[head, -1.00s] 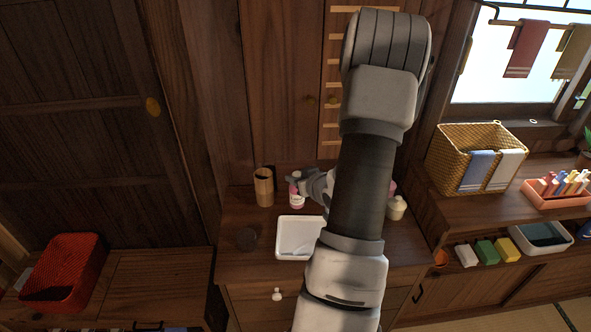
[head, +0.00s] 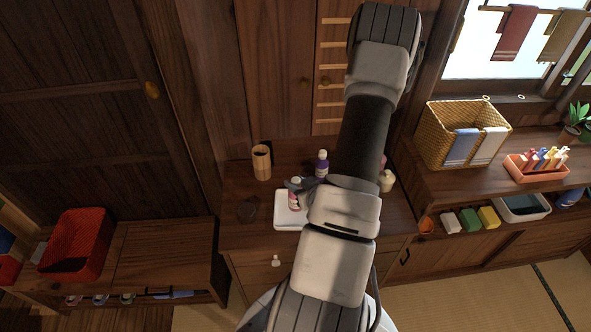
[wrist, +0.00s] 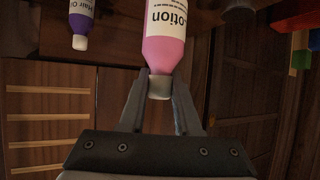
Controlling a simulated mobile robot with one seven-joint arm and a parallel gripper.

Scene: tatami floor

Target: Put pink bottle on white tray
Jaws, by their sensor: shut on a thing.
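The pink bottle, labelled Lotion with a pale cap, shows in the wrist view (wrist: 165,50) with its cap between my fingertips. In the head view the pink bottle (head: 294,200) is upright at the white tray (head: 284,224), in front of its back part. I cannot tell whether its base touches the tray. My gripper (wrist: 159,88) is shut on the bottle's cap. In the head view my gripper (head: 299,184) is at the bottle's top, and my forearm hides the tray's right side.
A purple hair oil bottle (head: 321,165) stands just behind my gripper. A wooden cup (head: 262,163) and a dark round thing (head: 247,208) are left of the tray. A cream bottle (head: 387,181) stands to the right. A wicker basket (head: 437,150) is farther right.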

